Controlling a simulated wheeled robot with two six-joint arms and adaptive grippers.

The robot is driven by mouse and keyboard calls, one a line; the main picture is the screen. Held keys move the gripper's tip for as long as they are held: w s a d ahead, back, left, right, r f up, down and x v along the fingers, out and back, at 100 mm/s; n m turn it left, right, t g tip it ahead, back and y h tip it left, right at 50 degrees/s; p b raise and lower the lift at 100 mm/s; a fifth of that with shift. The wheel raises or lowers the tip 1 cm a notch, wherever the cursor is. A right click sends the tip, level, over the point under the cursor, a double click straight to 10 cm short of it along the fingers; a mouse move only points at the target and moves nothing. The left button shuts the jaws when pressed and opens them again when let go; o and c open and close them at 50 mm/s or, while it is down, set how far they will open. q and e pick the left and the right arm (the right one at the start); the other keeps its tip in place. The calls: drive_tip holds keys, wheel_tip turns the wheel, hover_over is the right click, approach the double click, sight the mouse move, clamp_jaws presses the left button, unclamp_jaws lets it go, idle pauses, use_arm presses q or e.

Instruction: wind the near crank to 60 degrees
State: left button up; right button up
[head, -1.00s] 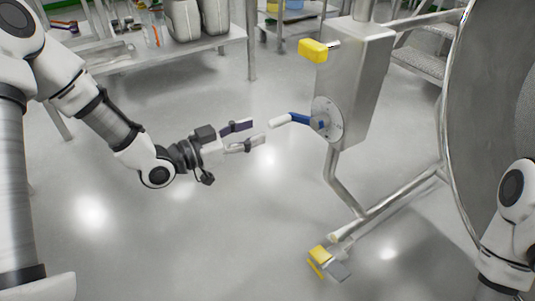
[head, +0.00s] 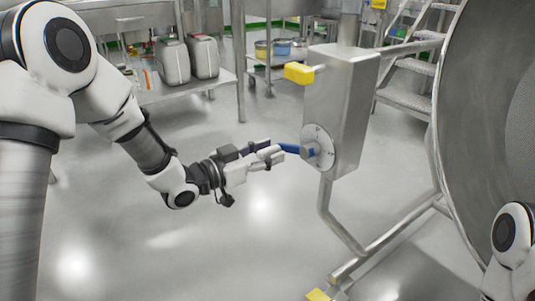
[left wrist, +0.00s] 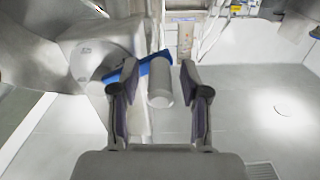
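The near crank has a blue arm (head: 294,148) and a pale cylindrical handle (left wrist: 160,84). Its hub sits on a round marked dial (head: 326,152) on the side of a steel box (head: 345,105). In the head view the crank arm points left, roughly level. My left gripper (head: 271,153) is at the handle. In the left wrist view its fingers (left wrist: 159,78) are spread, with the handle between them and gaps on both sides. The blue arm (left wrist: 152,67) shows just beyond the fingertips. The dial marks are too small to read. My right gripper is out of view.
A large steel drum (head: 485,140) stands at right, with pipe legs (head: 340,225) below the box. A bench (head: 175,90) with canisters stands behind. The floor in front is clear.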

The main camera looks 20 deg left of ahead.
use_arm(q)
clamp_jaws()
drive_tip(key=shift+s+d+f+n+p, duration=0.2)
drive_tip(key=shift+n+p, duration=0.3)
drive_tip(key=shift+p, duration=0.25)
drive_tip(key=shift+f+n, duration=0.3)
drive_tip(key=shift+f, duration=0.2)
drive_tip(key=shift+o, duration=1.4)
unclamp_jaws()
drive_tip(key=shift+r, duration=0.1)
drive_tip(key=v, duration=1.2)
